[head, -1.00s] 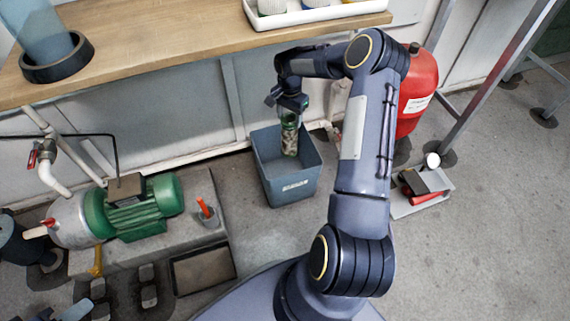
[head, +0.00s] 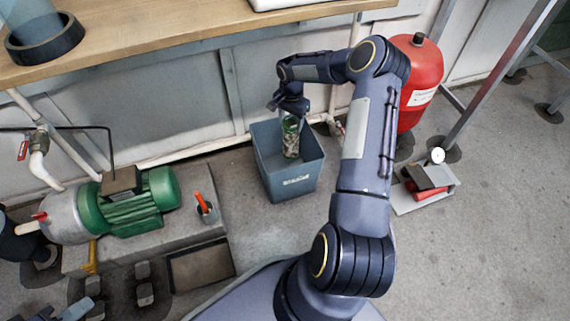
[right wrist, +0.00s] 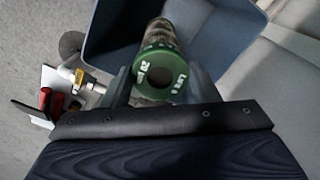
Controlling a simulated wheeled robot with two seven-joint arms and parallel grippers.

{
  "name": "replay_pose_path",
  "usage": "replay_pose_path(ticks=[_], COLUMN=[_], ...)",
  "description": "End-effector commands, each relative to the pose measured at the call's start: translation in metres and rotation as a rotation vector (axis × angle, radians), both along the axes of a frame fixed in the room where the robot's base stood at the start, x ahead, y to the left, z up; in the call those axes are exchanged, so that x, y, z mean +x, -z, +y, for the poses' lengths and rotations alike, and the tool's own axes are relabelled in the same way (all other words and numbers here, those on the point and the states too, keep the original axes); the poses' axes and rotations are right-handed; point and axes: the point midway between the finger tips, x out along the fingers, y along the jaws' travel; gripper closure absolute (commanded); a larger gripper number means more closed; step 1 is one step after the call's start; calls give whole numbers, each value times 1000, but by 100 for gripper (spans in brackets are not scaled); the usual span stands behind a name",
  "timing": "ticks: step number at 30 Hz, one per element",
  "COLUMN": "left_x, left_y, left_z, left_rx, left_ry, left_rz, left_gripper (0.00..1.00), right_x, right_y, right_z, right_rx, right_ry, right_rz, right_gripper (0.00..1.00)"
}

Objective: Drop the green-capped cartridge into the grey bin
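The green-capped cartridge (head: 291,139) hangs roughly upright, its lower part within the mouth of the grey bin (head: 292,186). My right gripper (head: 291,112) is shut on its top end. In the right wrist view, the green cap (right wrist: 160,73) with white lettering and a dark central hole sits between the two fingers (right wrist: 161,88). The mottled body runs away behind the cap, and the bin's wall (right wrist: 105,35) shows around it. The cartridge's lower end and the bin floor are hard to make out.
A wooden bench (head: 150,38) runs along the back above the bin. A red tank (head: 420,85) stands right of my arm.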

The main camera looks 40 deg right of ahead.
Motion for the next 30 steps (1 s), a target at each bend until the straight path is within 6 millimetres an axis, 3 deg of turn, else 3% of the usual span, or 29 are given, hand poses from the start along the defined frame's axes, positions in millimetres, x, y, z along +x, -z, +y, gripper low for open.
replay_pose_path(ticks=[1, 6, 14, 30], left_x=[0, 0, 0, 0], left_y=[0, 0, -1, -31], left_z=[0, 0, 0, 0], left_rx=[0, 0, 0, 0], left_ry=[0, 0, 0, 0], left_rz=[0, 0, 0, 0], left_gripper=[64, 64, 64, 64], right_x=[0, 0, 0, 0], right_y=[-1, -1, -1, -75], right_z=[0, 0, 0, 0], right_rx=[-1, -1, 0, -2], right_ry=[0, 0, -1, -1], right_rz=[0, 0, 1, 0], right_gripper=[41, 20, 20, 20])
